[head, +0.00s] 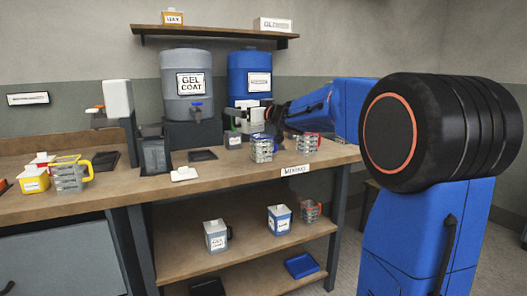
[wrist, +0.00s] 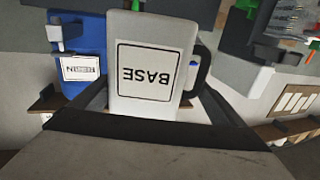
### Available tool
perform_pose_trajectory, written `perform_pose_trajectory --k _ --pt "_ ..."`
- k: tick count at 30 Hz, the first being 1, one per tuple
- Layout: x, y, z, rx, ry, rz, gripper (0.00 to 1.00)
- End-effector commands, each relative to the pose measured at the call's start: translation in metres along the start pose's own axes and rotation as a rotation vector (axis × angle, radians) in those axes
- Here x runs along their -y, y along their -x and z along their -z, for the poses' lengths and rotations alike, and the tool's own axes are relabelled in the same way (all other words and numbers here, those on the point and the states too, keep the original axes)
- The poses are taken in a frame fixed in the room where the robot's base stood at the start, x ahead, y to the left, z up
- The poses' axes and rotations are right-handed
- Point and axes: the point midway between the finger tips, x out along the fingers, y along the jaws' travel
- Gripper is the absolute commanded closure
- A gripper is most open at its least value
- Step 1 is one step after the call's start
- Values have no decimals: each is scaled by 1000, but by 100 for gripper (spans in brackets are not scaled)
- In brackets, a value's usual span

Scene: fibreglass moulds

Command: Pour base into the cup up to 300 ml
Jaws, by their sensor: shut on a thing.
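My gripper (wrist: 155,108) is shut on the white base jug (wrist: 152,65), whose BASE label appears upside down in the wrist view. In the head view my gripper (head: 270,113) reaches in from the right above the bench, with part of the jug (head: 245,116) showing just left of it. A clear graduated cup with a blue rim (head: 261,150) stands on the bench below the gripper. A similar red-rimmed cup (head: 306,146) stands to its right, and one with a yellow handle (head: 70,178) at the left. The cups' contents and the jug's exact tilt cannot be told.
A small grey container with green (head: 233,141) is close left of the blue-rimmed cup. Several containers stand on the lower shelf (head: 250,250).

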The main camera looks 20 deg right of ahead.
Motion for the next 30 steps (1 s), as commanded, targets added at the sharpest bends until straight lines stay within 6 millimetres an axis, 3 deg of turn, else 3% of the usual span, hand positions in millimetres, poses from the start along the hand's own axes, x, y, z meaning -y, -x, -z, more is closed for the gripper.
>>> perform_pose_trajectory --k 18,30 --pt "0 0 37 -3 1 1 55" --pt "0 0 41 -2 -1 0 55"
